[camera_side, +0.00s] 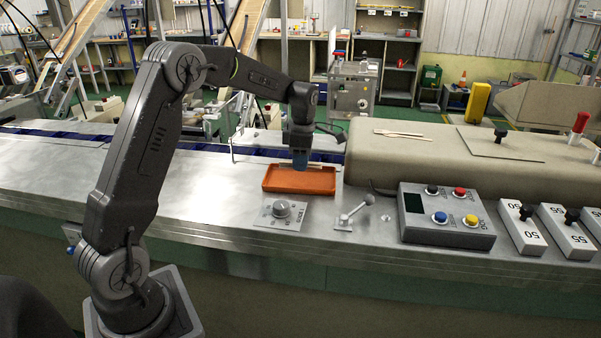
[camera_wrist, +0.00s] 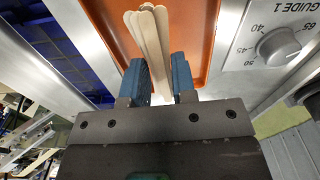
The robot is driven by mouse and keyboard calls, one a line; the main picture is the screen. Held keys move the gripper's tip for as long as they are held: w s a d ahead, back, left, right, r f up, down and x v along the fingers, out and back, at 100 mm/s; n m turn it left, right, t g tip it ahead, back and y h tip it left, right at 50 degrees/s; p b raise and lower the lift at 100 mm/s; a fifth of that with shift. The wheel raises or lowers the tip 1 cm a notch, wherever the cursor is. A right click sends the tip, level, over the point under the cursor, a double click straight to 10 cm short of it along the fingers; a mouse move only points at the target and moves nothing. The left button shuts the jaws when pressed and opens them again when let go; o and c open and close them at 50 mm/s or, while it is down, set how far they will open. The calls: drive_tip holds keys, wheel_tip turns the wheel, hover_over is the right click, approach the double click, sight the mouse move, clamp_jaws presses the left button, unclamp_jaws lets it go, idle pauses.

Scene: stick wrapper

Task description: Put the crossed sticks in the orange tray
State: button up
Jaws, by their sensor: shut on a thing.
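The orange tray (camera_side: 327,181) lies on the steel counter in the side view; its floor and rim also show in the wrist view (camera_wrist: 108,22). My gripper (camera_side: 300,163) points down over the tray's back part. In the wrist view the blue fingers of my gripper (camera_wrist: 160,84) are shut on pale wooden sticks (camera_wrist: 150,38). The sticks overlap at slight angles, and their rounded ends reach out over the tray. Whether they touch the tray floor is unclear. In the side view the fingers mostly hide them.
More wooden sticks (camera_side: 402,135) lie on the beige housing to the right. A guide knob (camera_side: 281,211), a small lever (camera_side: 356,211) and a button box (camera_side: 445,214) stand in front and to the right. A blue conveyor strip (camera_side: 205,147) runs behind. The counter left of the tray is clear.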

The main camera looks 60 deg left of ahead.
sight(301, 180)
drive_tip(key=shift+f, duration=1.9)
drive_tip(key=shift+f, duration=0.15)
